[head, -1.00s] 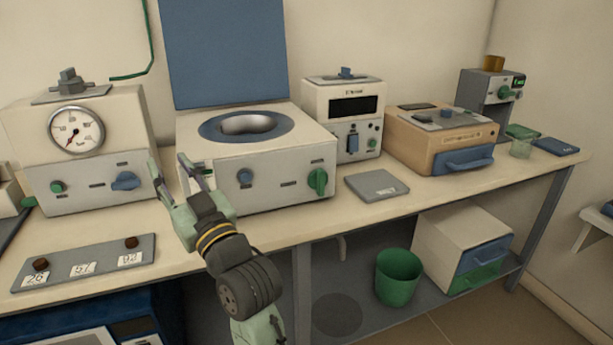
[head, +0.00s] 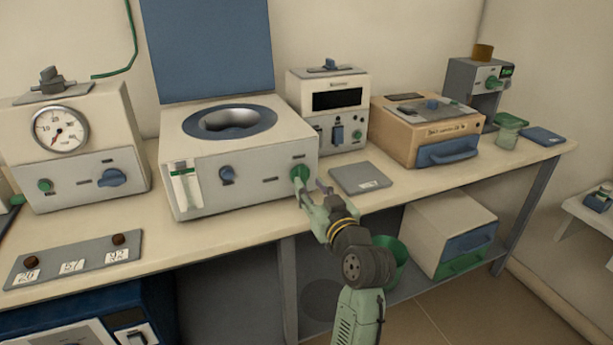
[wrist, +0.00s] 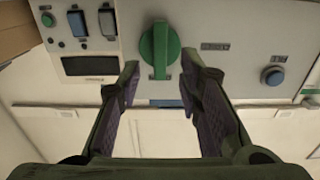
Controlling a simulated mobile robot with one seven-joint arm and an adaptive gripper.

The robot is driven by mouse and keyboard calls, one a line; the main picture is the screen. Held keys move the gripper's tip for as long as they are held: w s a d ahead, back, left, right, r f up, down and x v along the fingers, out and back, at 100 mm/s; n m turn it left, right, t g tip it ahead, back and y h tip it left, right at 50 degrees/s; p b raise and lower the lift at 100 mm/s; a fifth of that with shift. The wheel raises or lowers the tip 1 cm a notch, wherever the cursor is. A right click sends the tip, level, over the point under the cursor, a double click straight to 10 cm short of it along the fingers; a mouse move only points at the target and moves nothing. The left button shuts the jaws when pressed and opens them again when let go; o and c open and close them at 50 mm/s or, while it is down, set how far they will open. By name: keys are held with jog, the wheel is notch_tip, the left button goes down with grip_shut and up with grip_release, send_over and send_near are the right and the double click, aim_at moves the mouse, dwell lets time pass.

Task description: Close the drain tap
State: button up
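A green knob (head: 300,173), which looks like the drain tap, sits at the right of the front of a cream bath (head: 240,190) with a round basin. Its label is too blurred to read. In the wrist view the green knob (wrist: 160,48) has its raised grip bar standing vertical. My gripper (head: 312,186) is in front of the knob in the head view. In the wrist view my gripper (wrist: 160,75) is open and empty, its fingers apart to either side of the knob's line. I cannot tell whether the fingertips reach past the bar.
A blue knob (head: 227,174) and a clear sight tube (head: 184,187) are on the same front. A grey flat pad (head: 361,178) lies right of the bath, before a cream unit with a display (head: 338,100). A numbered grey strip (head: 75,261) lies front left.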

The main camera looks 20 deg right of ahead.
aim_at(304, 178)
jog(key=shift+w+p, duration=0.35)
jog(key=shift+w, duration=1.4)
jog(key=shift+c, duration=0.6)
grip_shut()
